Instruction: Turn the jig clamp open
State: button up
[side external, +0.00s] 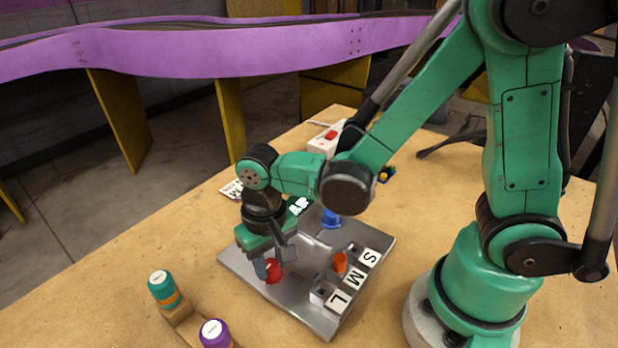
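The grey metal jig plate (233,261) lies on the wooden table and carries white labels S, M and L along its right side. My gripper (273,262) points down over the plate's left part. A red part (273,271), perhaps the clamp's knob, shows at its fingertips. I cannot tell whether the fingers touch it or how far apart they are. A grey bar-like part (316,240) lies behind the gripper, partly hidden. A blue part (331,218) stands at the plate's back, and an orange peg (339,262) stands near the M label.
A white box with a red button (328,139) is at the back. The table left of the plate is mostly clear.

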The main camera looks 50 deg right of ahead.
grip_shut()
jog(key=n, duration=0.3)
jog(key=shift+n, duration=0.4)
jog(key=n, duration=0.9)
jog(key=shift+n, duration=2.6)
